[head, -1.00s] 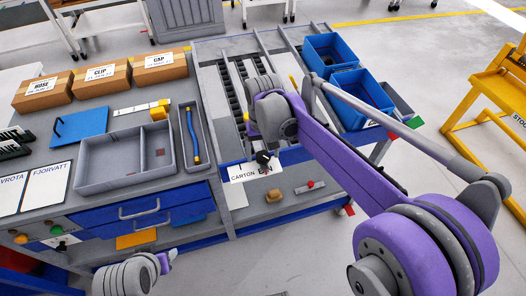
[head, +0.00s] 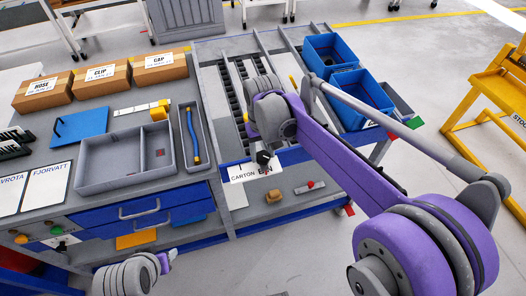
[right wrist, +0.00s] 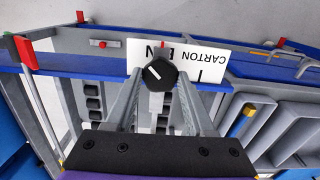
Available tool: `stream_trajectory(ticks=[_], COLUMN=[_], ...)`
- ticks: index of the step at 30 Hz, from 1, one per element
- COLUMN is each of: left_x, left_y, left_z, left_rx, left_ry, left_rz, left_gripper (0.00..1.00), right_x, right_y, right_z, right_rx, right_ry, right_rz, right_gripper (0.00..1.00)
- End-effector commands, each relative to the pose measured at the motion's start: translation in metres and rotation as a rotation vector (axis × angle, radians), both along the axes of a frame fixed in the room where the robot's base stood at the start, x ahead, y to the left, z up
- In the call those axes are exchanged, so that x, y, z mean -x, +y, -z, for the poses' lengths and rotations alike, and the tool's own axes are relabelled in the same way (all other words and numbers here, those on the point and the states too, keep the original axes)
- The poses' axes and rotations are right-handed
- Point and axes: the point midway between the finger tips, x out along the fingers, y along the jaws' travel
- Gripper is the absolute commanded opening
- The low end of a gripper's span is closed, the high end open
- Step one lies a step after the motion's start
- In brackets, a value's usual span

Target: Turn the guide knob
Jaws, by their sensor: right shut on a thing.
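The guide knob (right wrist: 159,73) is black with a white pointer line and sits at the front rail of the roller lane, by the white carton sign (right wrist: 200,60). In the right wrist view the pointer slants toward the upper left. My right gripper (right wrist: 158,82) has its two fingers closed in on the knob from either side. In the head view the knob (head: 264,158) shows below my right wrist, and the fingers are mostly hidden. Part of my left arm shows at the bottom left of the head view, but its jaws cannot be made out.
Blue bins (head: 362,98) stand right of the roller lane, behind my right arm. A grey divided tray (head: 108,182) and a narrow tray with a blue hose (head: 192,135) lie to the left. Cardboard boxes (head: 101,83) line the back. Small parts lie on the lower shelf (head: 240,217).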

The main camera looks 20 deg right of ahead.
Motion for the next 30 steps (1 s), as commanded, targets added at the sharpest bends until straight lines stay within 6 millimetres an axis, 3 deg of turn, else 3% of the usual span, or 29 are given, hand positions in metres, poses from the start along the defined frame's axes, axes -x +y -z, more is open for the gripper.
stream_trajectory(ticks=[30], left_x=[-0.0003], left_y=[0.0000], left_z=[-0.0012], left_rx=[0.000], left_ry=[-0.001], left_rz=[0.000], left_gripper=[0.50], right_x=[0.0012], right_y=[0.0017], right_z=[-0.0001], right_rx=[0.081], right_ry=[-0.003], right_rz=[-0.931], right_gripper=[0.00])
